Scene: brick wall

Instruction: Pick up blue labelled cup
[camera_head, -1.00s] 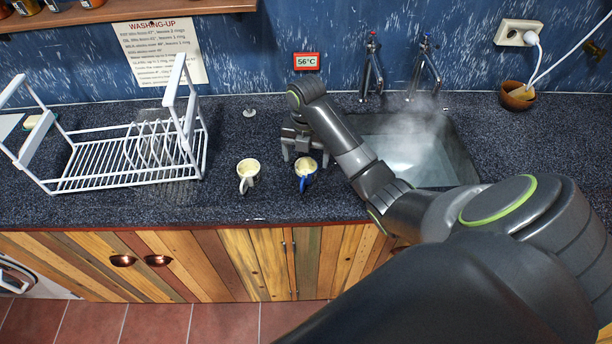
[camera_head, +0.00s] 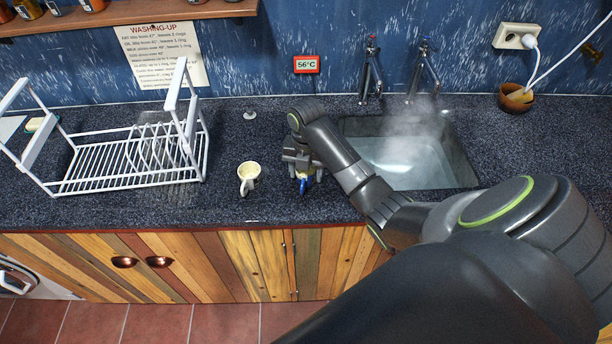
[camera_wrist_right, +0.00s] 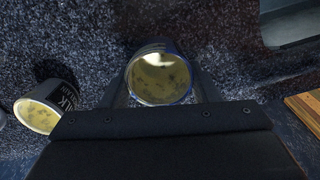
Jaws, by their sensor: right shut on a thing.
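The cup with the blue handle (camera_head: 304,184) stands on the dark speckled counter, mostly hidden by my right gripper (camera_head: 302,172). In the right wrist view this cup (camera_wrist_right: 160,76) shows its rim and speckled yellowish inside, between the two fingers. My right gripper is shut on it. A second cup, white-handled (camera_head: 248,176), stands apart to its left on the counter. In the right wrist view the second cup (camera_wrist_right: 42,112) has a dark side with white letters that look like "MILK". My left gripper is in neither view.
A white dish rack (camera_head: 125,160) stands on the left of the counter (camera_head: 270,207). A steaming sink (camera_head: 405,160) with two taps lies to the right, behind my right arm. A small brown bowl (camera_head: 517,98) is at the back right.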

